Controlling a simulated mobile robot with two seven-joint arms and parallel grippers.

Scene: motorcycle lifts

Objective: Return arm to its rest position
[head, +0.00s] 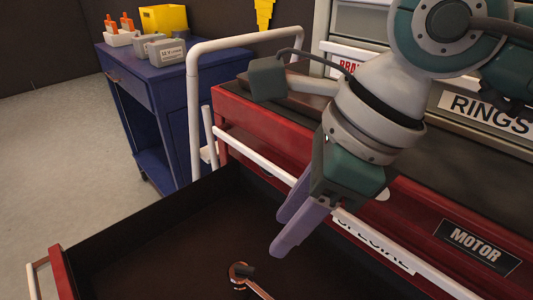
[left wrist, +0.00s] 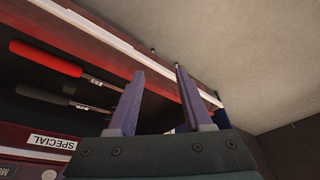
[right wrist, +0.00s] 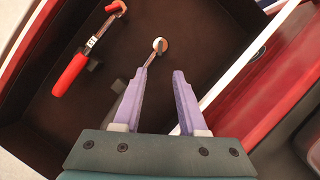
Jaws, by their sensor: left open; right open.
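My right gripper (head: 279,236) hangs over the pulled-out dark drawer (head: 150,243) in the head view. Its purple fingers are apart, with nothing between them; the right wrist view (right wrist: 160,71) shows the same. A tool with a round metal head (head: 240,272) lies on the drawer floor below it; it also shows beyond the fingertips in the right wrist view (right wrist: 159,46). My left gripper (left wrist: 157,72) is open and empty in the left wrist view, close to the drawer's edge. It is not visible in the head view.
A red-handled tool (right wrist: 70,75) lies in the drawer. The red cabinet (head: 262,130) carries a MOTOR label (head: 477,247) and a white push handle (head: 190,100). A blue cart (head: 155,100) holds a yellow bin (head: 163,20). Open floor (head: 50,130) lies left.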

